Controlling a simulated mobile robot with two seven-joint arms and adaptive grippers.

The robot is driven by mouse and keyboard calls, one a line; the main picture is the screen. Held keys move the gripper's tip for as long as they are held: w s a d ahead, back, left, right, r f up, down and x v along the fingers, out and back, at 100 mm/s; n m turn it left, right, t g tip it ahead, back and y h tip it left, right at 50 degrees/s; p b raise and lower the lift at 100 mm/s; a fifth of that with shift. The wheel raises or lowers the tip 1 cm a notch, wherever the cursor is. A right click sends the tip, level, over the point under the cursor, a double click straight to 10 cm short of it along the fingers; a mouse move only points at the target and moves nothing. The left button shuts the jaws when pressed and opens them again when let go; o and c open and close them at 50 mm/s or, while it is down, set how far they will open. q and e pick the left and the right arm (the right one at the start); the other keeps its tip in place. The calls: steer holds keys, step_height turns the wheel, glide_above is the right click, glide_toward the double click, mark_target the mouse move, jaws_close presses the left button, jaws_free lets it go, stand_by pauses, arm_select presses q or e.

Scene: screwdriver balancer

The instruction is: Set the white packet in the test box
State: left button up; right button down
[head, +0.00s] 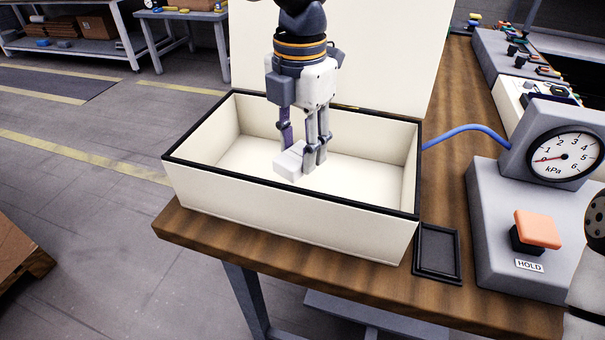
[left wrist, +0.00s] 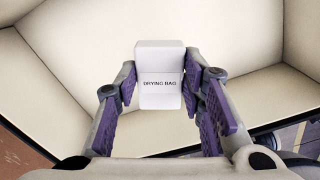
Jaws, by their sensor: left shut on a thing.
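The white packet (head: 289,163) is a small white block. In the left wrist view the packet (left wrist: 160,62) shows the print "DRYING BAG". My left gripper (head: 301,150) points down, with its purple-padded fingers shut on the packet's sides. The test box (head: 290,210) is a cream, open-topped box with a black rim and its lid raised at the back. Gripper and packet are over or within its opening; I cannot tell whether the packet touches the floor. The box's inner walls (left wrist: 70,65) also surround the packet in the left wrist view. My right gripper is not visible.
A wooden table (head: 350,275) carries the box. To its right are a black tray (head: 437,252), a grey unit with an orange HOLD button (head: 537,228), a kPa gauge (head: 564,155) and a blue hose (head: 467,131). The box inside looks otherwise empty.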

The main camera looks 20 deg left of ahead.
mark_target(301, 189)
arm_select(q)
step_height(301, 189, down, 5)
steer(key=shift+f, duration=0.2)
steer(key=shift+f, duration=0.15)
steer(key=o, duration=1.1)
steer(key=shift+o, duration=0.2)
step_height(301, 189, up, 12)
steer(key=shift+r, duration=0.15)
